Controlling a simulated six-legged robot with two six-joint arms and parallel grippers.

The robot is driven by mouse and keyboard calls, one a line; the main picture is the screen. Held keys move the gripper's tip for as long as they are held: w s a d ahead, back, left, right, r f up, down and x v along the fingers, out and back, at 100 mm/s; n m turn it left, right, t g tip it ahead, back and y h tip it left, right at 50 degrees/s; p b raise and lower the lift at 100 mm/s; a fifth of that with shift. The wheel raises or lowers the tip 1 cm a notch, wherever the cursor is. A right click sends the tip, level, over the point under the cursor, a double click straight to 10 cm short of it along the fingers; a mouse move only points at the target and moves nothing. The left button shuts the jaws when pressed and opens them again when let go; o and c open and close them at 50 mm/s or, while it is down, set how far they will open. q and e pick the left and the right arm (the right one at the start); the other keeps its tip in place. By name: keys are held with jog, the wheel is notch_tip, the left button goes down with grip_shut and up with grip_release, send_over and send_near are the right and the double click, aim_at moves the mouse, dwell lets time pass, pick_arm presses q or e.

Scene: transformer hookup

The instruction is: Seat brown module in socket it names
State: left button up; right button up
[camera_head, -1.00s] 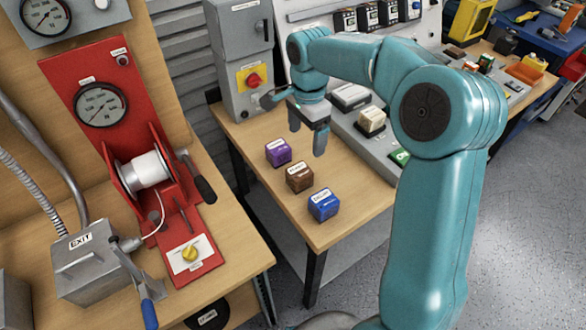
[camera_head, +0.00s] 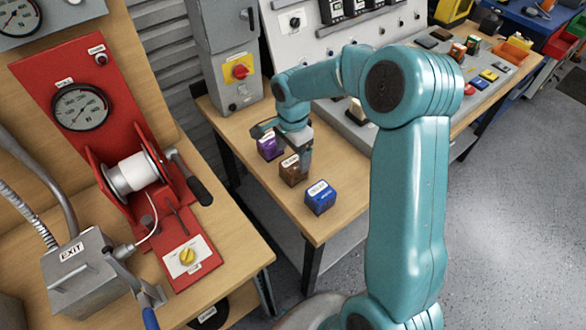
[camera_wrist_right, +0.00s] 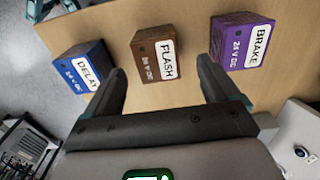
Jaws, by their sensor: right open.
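The brown module (camera_wrist_right: 158,55) lies on the wooden table, its label reading FLASH. It sits between the blue module (camera_wrist_right: 82,66) labelled DELAY and the purple module (camera_wrist_right: 240,42) labelled BRAKE. In the head view the brown module (camera_head: 291,171) is partly covered by my right gripper (camera_head: 303,158); the purple module (camera_head: 268,146) and blue module (camera_head: 320,198) stand either side. My right gripper (camera_wrist_right: 160,85) is open and empty, its fingers pointing toward the brown module, which lies ahead between them. My left gripper is out of view. No socket can be clearly made out; my arm hides part of the panel.
A grey console panel (camera_head: 355,130) runs along the table's back right. A grey switch box (camera_head: 228,55) with a red knob stands behind the modules. A red winch stand (camera_head: 115,130) and an EXIT box (camera_head: 80,275) occupy the left bench. Bare tabletop lies around the modules.

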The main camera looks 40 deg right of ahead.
aim_at(294, 163)
jog(key=f, duration=0.3)
jog(key=f+p, duration=0.1)
jog(key=shift+s+f, duration=0.25)
jog(key=shift+f, duration=0.1)
jog(key=shift+w+f, duration=0.1)
jog(key=shift+f, duration=0.1)
jog(key=c, duration=1.1)
jog(key=shift+r, duration=0.1)
